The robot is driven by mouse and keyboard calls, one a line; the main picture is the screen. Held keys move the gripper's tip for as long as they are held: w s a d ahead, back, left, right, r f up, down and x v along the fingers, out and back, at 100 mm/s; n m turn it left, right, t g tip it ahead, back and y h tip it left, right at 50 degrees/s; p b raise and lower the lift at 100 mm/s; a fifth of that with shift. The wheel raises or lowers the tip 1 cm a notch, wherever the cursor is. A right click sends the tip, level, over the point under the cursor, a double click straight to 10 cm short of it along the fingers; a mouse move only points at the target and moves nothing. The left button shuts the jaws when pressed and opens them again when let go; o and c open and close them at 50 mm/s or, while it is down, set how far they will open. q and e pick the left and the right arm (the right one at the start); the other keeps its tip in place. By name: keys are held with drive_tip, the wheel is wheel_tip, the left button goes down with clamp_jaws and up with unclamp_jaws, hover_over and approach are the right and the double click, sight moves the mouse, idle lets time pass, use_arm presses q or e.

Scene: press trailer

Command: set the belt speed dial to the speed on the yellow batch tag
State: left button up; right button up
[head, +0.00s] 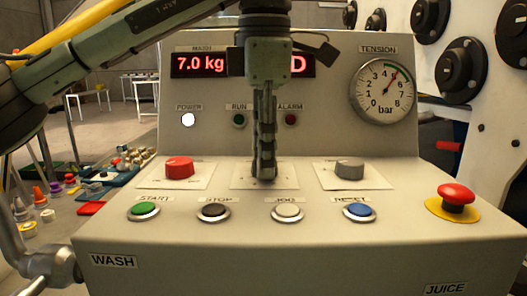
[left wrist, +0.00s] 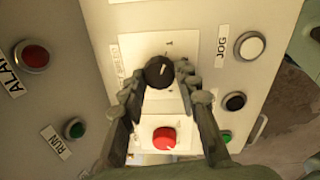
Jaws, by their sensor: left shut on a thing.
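My left gripper (head: 265,172) points down at the middle plate (head: 240,183) of the sloped console and hides the knob there in the head view. In the left wrist view the two fingers (left wrist: 158,82) are closed on the sides of a round black dial (left wrist: 158,70) with a white pointer line. The dial sits on a white plate, where a "1" mark can be read; the other marks and its label are blurred or covered. I see no yellow batch tag in either view. My right gripper is not in view.
A red knob (head: 180,168) is left of the dial, a grey knob (head: 349,169) right. Green, black, white and blue buttons line the front; a red emergency button (head: 456,197) is at the right. The display (head: 200,65) reads 7.0 kg, partly covered. A pressure gauge (head: 384,90) is upper right.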

use_arm(q)
drive_tip(key=m, duration=0.4)
drive_tip(key=shift+m+h, duration=0.3)
drive_tip(key=shift+m, duration=1.8)
drive_tip(key=shift+w, duration=0.1)
drive_tip(key=o, duration=1.2)
drive_tip(key=shift+c, duration=0.2)
wheel_tip(320, 180, up, 12)
drive_tip(key=shift+s+a, duration=0.25)
drive_tip(key=shift+s, duration=0.1)
